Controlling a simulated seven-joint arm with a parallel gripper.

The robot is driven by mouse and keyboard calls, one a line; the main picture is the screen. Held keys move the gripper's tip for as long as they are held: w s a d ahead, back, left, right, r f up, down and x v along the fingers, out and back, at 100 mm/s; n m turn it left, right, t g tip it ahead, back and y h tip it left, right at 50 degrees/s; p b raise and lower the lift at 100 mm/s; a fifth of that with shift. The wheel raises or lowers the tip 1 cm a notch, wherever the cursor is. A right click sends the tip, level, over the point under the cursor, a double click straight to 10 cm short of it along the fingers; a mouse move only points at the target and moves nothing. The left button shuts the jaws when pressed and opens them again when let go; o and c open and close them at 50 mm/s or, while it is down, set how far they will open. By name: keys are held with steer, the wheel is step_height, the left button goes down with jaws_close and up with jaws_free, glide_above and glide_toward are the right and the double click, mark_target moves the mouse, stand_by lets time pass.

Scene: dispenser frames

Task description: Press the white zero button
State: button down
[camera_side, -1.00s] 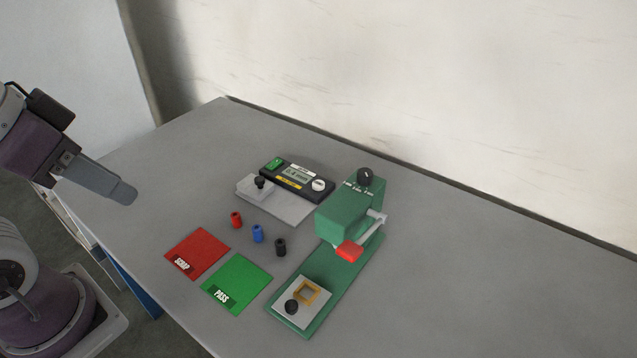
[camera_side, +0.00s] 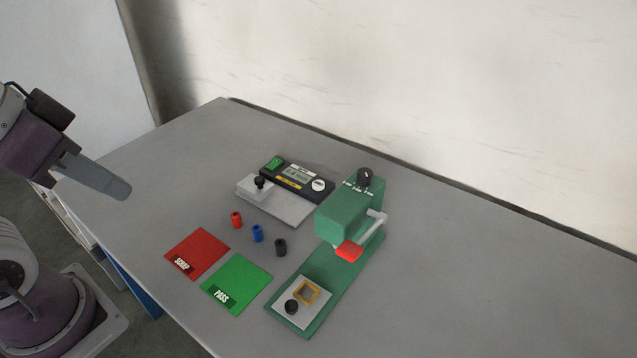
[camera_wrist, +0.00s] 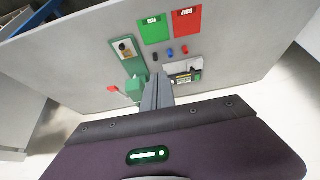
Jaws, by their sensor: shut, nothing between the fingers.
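The white zero button (camera_side: 319,185) is a round button at the right end of a black gauge panel (camera_side: 297,179). The panel has a small display (camera_side: 296,175) and a green switch (camera_side: 274,164), and stands behind a light grey plate (camera_side: 285,208). My gripper (camera_side: 122,190) is shut and empty, in the air to the left of the gauge and well apart from it. In the wrist view the shut fingers (camera_wrist: 158,85) point toward the table, with the gauge (camera_wrist: 186,78) just right of them. I cannot make out the button clearly there.
A green press (camera_side: 350,215) with a red-tipped lever (camera_side: 348,251) stands right of the gauge. Red, blue and black cylinders (camera_side: 257,233) stand in front of it. A red SCRAP mat (camera_side: 197,253) and green PASS mat (camera_side: 237,284) lie nearer. The table's right side is clear.

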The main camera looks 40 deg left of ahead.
stand_by(0.8)
steer(key=n+t+h, duration=0.3)
steer(key=n, duration=0.2)
glide_above(315, 185)
step_height(315, 185, down, 19)
steer(key=shift+f, duration=0.1)
steer(key=shift+f, duration=4.4)
steer(key=shift+f, duration=0.15)
